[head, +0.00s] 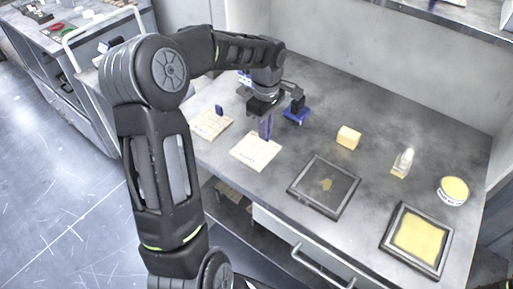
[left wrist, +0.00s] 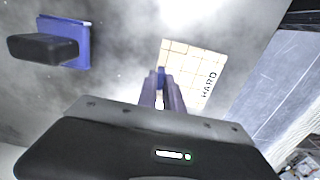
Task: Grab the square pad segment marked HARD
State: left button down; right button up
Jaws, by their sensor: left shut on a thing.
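The square pad segment marked HARD (left wrist: 207,62) is cream, with a grid of grooves and black lettering. It also shows in the head view (head: 257,153), at the front left of the table. My left gripper (head: 266,129) is over it with fingers pointing down. In the left wrist view my left gripper (left wrist: 164,85) is shut on the pad's small blue knob, which the fingers mostly hide. I cannot tell whether the pad touches the table. A similar cream pad (head: 206,126) with a blue knob (head: 219,110) lies to its left; its marking is unreadable. My right gripper is not in view.
A blue block with a black handle (head: 296,111) stands just behind my left gripper.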

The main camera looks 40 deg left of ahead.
pick_arm(q)
jog(key=shift+r, duration=0.1)
notch_tip(320, 180, up, 10)
jog(key=p, duration=0.6)
jog(key=shift+p, duration=0.3)
dwell(0.3)
